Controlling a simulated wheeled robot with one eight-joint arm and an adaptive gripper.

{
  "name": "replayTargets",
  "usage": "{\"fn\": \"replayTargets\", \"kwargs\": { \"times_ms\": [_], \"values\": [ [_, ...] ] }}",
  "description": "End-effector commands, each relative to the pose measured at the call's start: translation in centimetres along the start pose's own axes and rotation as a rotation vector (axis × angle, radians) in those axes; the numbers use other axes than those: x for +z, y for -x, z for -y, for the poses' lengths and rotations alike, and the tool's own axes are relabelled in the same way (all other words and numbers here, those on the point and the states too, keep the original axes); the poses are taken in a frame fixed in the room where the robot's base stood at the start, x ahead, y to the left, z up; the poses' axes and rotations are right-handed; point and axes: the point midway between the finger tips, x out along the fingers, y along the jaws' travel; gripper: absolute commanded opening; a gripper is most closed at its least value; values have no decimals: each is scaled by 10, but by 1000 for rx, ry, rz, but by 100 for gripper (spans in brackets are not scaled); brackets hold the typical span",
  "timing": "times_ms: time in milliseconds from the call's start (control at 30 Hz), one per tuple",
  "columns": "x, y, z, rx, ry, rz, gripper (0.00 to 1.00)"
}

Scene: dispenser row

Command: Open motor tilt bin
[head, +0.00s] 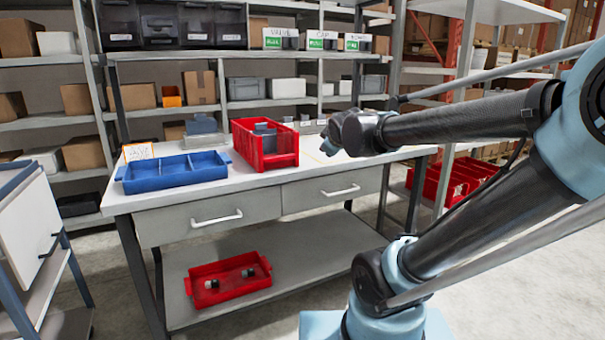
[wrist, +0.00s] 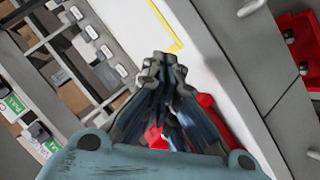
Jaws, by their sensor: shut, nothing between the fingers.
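A row of dark tilt bins (head: 178,24) stands on the upper shelf at the back left of the head view. Their small labels are too small to read, so I cannot tell which one is the motor bin. My gripper (head: 335,132) is shut and empty above the right part of the workbench. It is below and to the right of the tilt bins, well apart from them. In the wrist view my gripper (wrist: 163,68) shows its fingers together over the bench top.
The workbench (head: 320,172) carries a blue divided tray (head: 172,174) and a red bin (head: 264,146). Dispensers with green labels (head: 322,40) sit right of the tilt bins. A red tray (head: 228,282) lies on the lower shelf. A post (head: 394,70) stands behind my arm.

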Motion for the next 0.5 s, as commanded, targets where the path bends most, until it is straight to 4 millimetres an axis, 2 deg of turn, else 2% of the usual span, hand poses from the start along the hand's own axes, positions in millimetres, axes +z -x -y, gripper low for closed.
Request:
{"fn": "replayTargets", "kwargs": {
  "times_ms": [33, 100, 167, 300, 400, 500],
  "values": [
    [29, 5, 8, -22, -67, 66, 0],
    [69, 14, 24, -59, -170, 163, 0],
    [101, 24, 40, -90, -262, 247, 0],
    [169, 53, 84, -158, -476, 446, 0],
    [208, 77, 118, -202, -621, 580, 0],
    [235, 98, 149, -238, -740, 694, 0]
  ]
}}
